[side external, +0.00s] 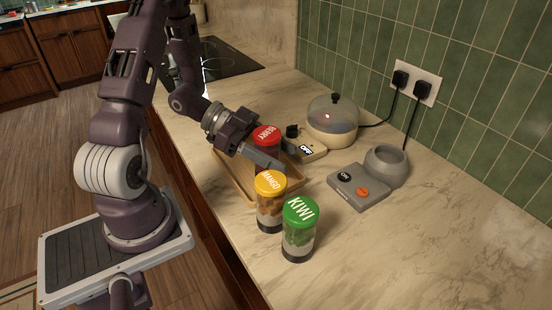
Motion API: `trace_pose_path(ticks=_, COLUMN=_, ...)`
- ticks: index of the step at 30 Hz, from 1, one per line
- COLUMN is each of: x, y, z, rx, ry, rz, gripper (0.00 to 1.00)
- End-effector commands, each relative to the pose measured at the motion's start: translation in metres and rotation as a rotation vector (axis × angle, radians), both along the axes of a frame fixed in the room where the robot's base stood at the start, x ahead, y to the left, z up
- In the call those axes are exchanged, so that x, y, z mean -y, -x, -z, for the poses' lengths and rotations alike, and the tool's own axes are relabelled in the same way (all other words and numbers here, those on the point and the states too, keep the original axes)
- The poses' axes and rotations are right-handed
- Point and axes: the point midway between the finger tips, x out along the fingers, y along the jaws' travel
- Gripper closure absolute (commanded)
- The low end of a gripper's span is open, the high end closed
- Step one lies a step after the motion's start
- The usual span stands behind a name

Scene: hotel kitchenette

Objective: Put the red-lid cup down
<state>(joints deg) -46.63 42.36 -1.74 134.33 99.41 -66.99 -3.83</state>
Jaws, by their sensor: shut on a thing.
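The red-lid cup (267,134), with white lettering on its lid, is upright at the counter's middle, over or in a shallow tan tray (236,182). My gripper (262,157) is shut on it from the left, a finger crossing in front of its body. Most of the cup's body and its base are hidden by the gripper and the yellow-lid cup, so I cannot tell whether it touches the tray.
A yellow-lid MANGO cup (271,213) and a green-lid KIWI cup (298,242) stand close in front. A domed appliance (332,125) is behind, and a grey base with buttons (352,190) is to the right. The counter's right front is clear.

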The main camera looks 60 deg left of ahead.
Motion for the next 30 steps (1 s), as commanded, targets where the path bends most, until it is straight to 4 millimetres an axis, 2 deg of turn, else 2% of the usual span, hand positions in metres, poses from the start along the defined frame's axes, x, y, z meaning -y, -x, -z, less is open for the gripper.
trace_pose_path(ticks=3, x=0.0, y=0.0, z=0.012, rx=0.0, ry=0.001, rz=0.0, gripper=1.0)
trace_pose_path(ticks=13, x=0.0, y=0.0, z=0.016, rx=0.001, ry=-0.002, rz=0.0, gripper=1.0)
trace_pose_path(ticks=14, x=0.0, y=0.0, z=0.016, rx=0.001, ry=-0.003, rz=-0.001, gripper=0.42)
trace_pose_path(ticks=16, x=0.0, y=0.0, z=0.015, rx=0.001, ry=-0.003, rz=-0.001, gripper=0.28)
trace_pose_path(ticks=26, x=0.0, y=-0.001, z=0.014, rx=0.002, ry=-0.004, rz=-0.001, gripper=0.26)
trace_pose_path(ticks=30, x=-0.018, y=0.011, z=0.004, rx=0.005, ry=-0.007, rz=-0.006, gripper=0.26)
